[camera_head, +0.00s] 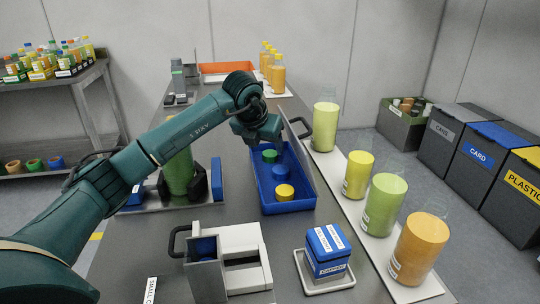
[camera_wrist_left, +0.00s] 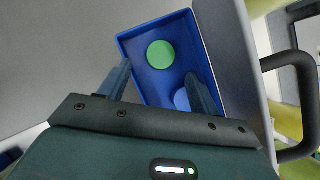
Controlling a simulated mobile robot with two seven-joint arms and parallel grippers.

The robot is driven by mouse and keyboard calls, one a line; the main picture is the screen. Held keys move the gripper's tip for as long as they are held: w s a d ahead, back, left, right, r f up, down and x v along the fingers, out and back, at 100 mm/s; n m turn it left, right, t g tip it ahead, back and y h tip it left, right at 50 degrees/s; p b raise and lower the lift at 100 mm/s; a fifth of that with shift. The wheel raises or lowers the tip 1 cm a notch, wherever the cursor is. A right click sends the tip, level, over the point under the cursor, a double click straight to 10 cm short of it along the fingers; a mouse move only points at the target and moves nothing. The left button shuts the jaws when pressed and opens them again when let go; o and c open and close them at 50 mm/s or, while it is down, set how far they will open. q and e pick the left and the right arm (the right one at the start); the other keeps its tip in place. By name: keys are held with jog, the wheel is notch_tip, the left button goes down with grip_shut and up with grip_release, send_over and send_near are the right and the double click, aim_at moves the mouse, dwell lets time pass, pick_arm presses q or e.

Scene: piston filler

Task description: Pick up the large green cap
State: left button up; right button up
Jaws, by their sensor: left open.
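The green cap (camera_head: 269,156) lies at the far end of the long blue tray (camera_head: 266,205), beyond a blue cap (camera_head: 281,172) and a yellow cap (camera_head: 285,191). In the left wrist view the green cap (camera_wrist_left: 160,54) is a round disc on the tray floor, beyond the fingertips and roughly centred between them. My left gripper (camera_wrist_left: 160,83) is open and empty, pointing down toward the tray. In the head view its fingers are mostly hidden by the wrist, above the tray's far end. The blue cap (camera_wrist_left: 182,98) is partly hidden by the right finger. My right gripper is not in view.
A grey upright panel with a dark handle (camera_wrist_left: 292,100) stands close to the tray's right side. Large green, yellow and orange containers (camera_head: 384,205) line the right. A grey-white device (camera_head: 235,258) and a boxed blue stack (camera_head: 327,250) stand nearer. A green bottle (camera_head: 178,172) stands left.

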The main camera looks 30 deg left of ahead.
aim_at(270, 153)
pick_arm(q)
jog(key=x, duration=0.4)
jog(key=shift+w, duration=0.45)
jog(key=c, duration=1.1)
